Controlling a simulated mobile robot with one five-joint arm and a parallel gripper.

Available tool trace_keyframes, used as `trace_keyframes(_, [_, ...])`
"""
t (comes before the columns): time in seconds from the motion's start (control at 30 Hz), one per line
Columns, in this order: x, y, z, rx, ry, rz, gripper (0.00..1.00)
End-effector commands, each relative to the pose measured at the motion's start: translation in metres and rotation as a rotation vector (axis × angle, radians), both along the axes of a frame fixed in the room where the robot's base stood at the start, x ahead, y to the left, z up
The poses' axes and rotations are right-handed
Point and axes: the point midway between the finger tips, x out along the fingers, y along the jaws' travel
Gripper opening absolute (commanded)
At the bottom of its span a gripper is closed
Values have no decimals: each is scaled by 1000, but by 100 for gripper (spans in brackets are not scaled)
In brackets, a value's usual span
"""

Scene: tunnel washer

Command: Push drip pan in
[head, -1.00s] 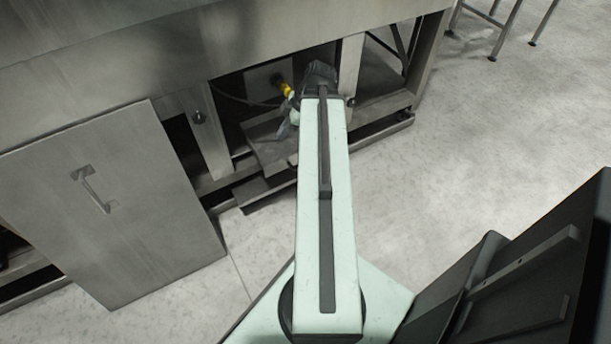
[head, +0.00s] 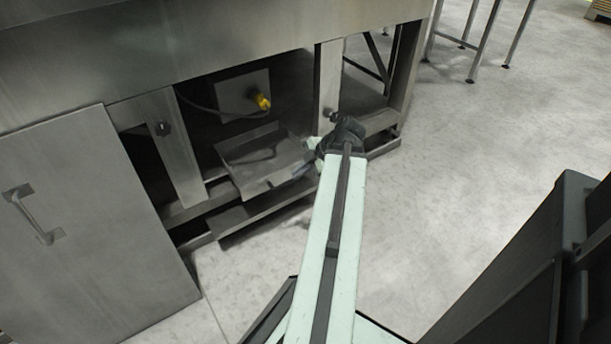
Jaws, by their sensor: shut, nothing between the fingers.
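The drip pan (head: 262,168) is a shallow grey metal tray in the open bay under the washer. Its front end sticks out toward me over a lower metal ledge (head: 250,212), and dark wet-looking patches show inside it. My gripper (head: 303,171) is shut and empty at the pan's front right corner. It overlaps the pan's right edge in the picture, and I cannot tell whether it touches. My arm and wrist hide the floor just right of the pan.
A yellow connector (head: 262,102) with a cable is on a grey box behind the pan. Metal posts (head: 328,80) frame the bay. A panel with a handle (head: 85,225) leans at left. Floor at right is open (head: 480,150), with table legs at the back.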

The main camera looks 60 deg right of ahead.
Motion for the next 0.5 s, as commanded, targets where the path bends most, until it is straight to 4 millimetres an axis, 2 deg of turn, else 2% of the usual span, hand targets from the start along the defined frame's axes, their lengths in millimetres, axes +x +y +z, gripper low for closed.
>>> trace_keyframes(0.03, [7,2,-19,-1,0,1,0])
trace_keyframes(0.1, [15,5,-29,1,0,2,0])
trace_keyframes(0.17, [27,-3,-19,0,1,1,0])
trace_keyframes(0.3, [43,-9,-18,-1,1,-1,0])
trace_keyframes(0.5, [51,-11,-18,-1,2,-1,0])
